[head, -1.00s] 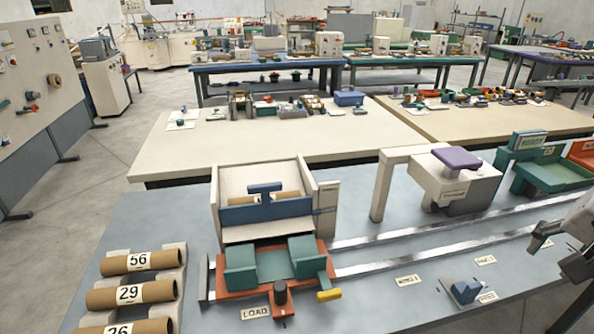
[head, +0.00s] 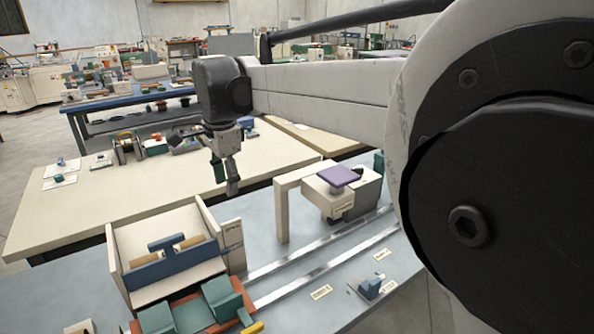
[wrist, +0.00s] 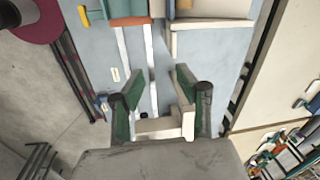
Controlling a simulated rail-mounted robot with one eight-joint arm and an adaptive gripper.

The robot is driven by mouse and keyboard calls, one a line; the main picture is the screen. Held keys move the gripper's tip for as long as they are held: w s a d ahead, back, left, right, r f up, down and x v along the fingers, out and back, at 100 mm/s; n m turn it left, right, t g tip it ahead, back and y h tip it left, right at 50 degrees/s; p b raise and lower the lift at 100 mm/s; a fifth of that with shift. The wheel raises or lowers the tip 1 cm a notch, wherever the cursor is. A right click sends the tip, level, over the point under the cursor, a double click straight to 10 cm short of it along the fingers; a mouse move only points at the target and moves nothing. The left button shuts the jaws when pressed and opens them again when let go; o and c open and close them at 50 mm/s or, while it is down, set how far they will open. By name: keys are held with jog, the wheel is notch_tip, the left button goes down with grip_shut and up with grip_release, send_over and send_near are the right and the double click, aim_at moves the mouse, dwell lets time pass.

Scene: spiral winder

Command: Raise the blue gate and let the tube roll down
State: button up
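The blue gate (head: 180,268), with a raised T-shaped tab, stands across the front of a cream box (head: 120,262) at lower left in the head view. It looks lowered. Behind it a brown cardboard tube (head: 192,242) shows on both sides of the tab. My gripper (head: 226,190) hangs pointing down, above and to the right of the box, apart from the gate. The wrist view shows my gripper (wrist: 162,78) with its green-padded fingers apart and nothing between them. The cream box also shows at the top of the wrist view (wrist: 210,24).
An orange carriage (head: 245,316) with two teal blocks sits below the box, on metal rails (head: 325,240) running right. A cream arch and machine with a purple pad (head: 338,176) stand to the right. A beige table (head: 90,200) is behind.

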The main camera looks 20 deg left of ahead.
jog(key=m+g+h+p, duration=0.1)
jog(key=p, duration=0.2)
send_over(165, 239)
notch_tip(165, 239, down, 14)
jog(key=shift+r+p, duration=0.1)
jog(key=shift+p, duration=0.4)
jog(key=shift+c, duration=0.5)
grip_shut()
